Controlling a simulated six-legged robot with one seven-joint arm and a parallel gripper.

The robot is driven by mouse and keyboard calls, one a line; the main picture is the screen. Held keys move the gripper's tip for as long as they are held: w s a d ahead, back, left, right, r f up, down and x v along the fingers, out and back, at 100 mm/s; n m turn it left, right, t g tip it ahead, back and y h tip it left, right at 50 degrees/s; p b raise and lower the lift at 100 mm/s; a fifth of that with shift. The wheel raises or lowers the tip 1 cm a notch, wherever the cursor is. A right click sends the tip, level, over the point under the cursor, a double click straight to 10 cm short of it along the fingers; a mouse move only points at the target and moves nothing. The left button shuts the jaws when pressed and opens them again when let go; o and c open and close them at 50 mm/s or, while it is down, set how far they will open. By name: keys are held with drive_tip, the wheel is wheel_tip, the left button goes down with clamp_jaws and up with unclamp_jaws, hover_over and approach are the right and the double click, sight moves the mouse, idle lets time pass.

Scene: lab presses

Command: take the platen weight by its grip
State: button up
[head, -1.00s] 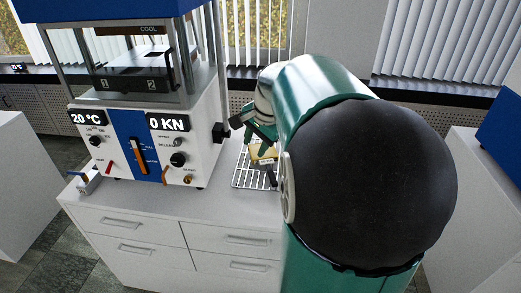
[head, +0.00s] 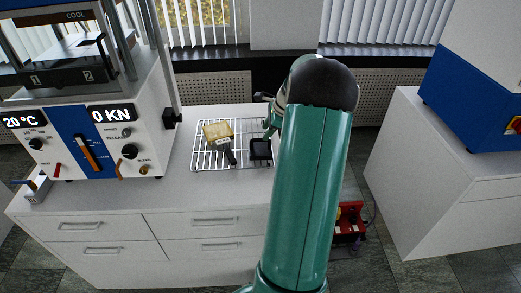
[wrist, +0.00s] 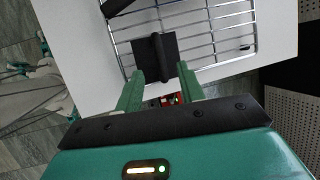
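The platen weight (head: 260,149) looks like a small black block lying on the right part of the wire rack. In the wrist view the black weight (wrist: 168,44) shows a raised ridge, its grip, along its middle. My gripper (wrist: 161,74) is open and empty, its two green fingers apart and pointing at the weight's near edge. The ridge lies between the lines of the fingers. I cannot tell the height gap. In the head view my gripper (head: 268,130) is partly hidden by my arm, beside the weight.
The wire rack (head: 199,160) stands on a white cabinet (head: 195,199). A brush with a yellowish head (head: 217,130) and dark handle lies left of the weight. The lab press (head: 130,115) stands further left. A blue and white machine (head: 475,105) stands on another cabinet at right.

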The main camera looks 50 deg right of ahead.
sight(260, 140)
drive_tip(key=x, duration=0.6)
drive_tip(key=shift+w+f, duration=0.2)
drive_tip(key=shift+f, duration=0.2)
drive_tip(key=shift+c, duration=0.2)
clamp_jaws()
drive_tip(key=shift+d+r, duration=0.1)
drive_tip(key=shift+r, duration=0.05)
